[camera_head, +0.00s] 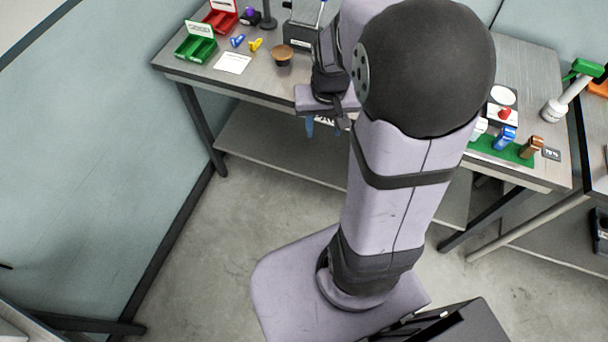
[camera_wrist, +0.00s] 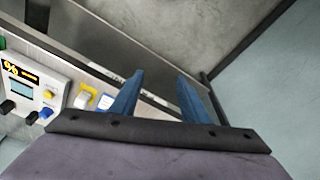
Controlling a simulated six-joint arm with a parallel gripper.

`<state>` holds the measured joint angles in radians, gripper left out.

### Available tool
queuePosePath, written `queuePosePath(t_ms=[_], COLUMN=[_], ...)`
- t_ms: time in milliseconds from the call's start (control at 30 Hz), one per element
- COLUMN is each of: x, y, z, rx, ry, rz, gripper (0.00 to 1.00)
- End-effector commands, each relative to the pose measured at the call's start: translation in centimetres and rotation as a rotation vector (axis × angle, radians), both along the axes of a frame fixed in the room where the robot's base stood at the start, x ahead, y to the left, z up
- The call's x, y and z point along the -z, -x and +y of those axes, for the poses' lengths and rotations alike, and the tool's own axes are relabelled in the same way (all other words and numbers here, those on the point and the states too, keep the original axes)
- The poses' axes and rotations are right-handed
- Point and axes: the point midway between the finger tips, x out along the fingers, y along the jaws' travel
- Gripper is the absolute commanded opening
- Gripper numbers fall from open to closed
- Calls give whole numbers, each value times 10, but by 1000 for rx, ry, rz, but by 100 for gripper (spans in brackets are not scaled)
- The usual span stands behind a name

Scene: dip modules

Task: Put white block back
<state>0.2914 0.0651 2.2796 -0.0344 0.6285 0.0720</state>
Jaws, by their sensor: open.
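My gripper (camera_head: 324,126) hangs in front of the table's front edge, left of my arm's large dark joint. In the wrist view its two blue fingers (camera_wrist: 158,88) are apart with nothing between them. In the head view a white piece (camera_head: 479,127), possibly the white block, stands on the green mat (camera_head: 488,147) at the right, partly hidden by my arm. A blue piece (camera_head: 505,138) and a brown piece (camera_head: 531,148) stand beside it. In the wrist view a small white piece (camera_wrist: 84,99) lies left of the fingers; I cannot tell if it is the block.
A device with a display (camera_wrist: 22,88) and knobs sits left of the fingers in the wrist view. My arm hides the table's middle.

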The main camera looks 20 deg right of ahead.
Motion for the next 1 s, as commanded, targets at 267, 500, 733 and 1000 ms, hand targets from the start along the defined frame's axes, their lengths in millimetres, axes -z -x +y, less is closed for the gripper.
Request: queuePosePath(t_ms=[267, 500, 733, 1000], x=[14, 17, 17, 36], y=[87, 103, 102, 102], z=[93, 102, 102, 102], rx=[-293, -337, -334, -333], ry=[-36, -41, -41, -41], rz=[142, 168, 167, 167], gripper=[41, 41, 41, 41])
